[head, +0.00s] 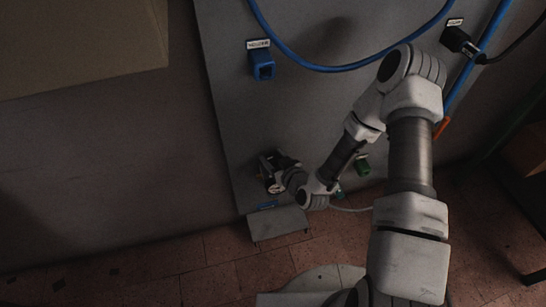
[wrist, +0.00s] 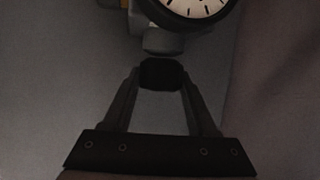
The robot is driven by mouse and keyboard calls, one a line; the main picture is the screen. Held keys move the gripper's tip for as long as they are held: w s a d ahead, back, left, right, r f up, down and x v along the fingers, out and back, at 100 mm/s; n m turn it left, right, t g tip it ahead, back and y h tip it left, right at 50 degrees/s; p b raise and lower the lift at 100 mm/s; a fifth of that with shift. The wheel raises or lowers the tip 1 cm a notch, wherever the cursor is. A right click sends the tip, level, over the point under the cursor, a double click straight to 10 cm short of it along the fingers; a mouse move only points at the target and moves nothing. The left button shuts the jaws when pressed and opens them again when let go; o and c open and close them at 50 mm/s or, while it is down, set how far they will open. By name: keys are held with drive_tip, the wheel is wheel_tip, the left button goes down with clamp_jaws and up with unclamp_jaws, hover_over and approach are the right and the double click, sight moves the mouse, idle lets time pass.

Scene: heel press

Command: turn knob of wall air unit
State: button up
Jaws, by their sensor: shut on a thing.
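The wall air unit (wrist: 152,38) is low on the grey panel, partly cut off at the top of the wrist view. It has a round gauge with a white face and black rim (wrist: 228,12). A dark knob (wrist: 163,72) hangs below its grey body. My gripper (wrist: 161,77) has one finger on each side of the knob and is shut on it. In the head view my gripper (head: 272,172) is at the lower left of the panel, where arm and gripper hide most of the unit. How far the knob is turned cannot be told.
A grey box (head: 278,224) sits just below the unit. Higher on the grey panel (head: 225,80) are a blue connector (head: 262,66), a black plug (head: 459,40) and a looping blue hose (head: 345,68). A green fitting (head: 363,166) is right of my gripper. Tiled floor lies below.

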drive_tip(key=m+h, duration=0.2)
drive_tip(key=m+t+h, duration=0.1)
drive_tip(key=m+h, duration=0.1)
drive_tip(key=h, duration=0.1)
drive_tip(key=shift+s+a+r+m+t+p, duration=0.1)
drive_tip(key=shift+a+m+t+p, duration=0.05)
drive_tip(key=shift+m+t+p, duration=0.2)
drive_tip(key=m+g+h+p, duration=0.1)
drive_tip(key=m+h+p, duration=0.1)
drive_tip(key=m+h, duration=0.3)
drive_tip(key=shift+h, duration=0.5)
drive_tip(key=shift+m+h, duration=0.25)
drive_tip(key=shift+h, duration=0.05)
drive_tip(key=o, duration=1.1)
drive_tip(key=shift+d, duration=0.2)
drive_tip(key=p+v, duration=0.5)
drive_tip(key=v, duration=1.2)
drive_tip(key=shift+r, duration=0.3)
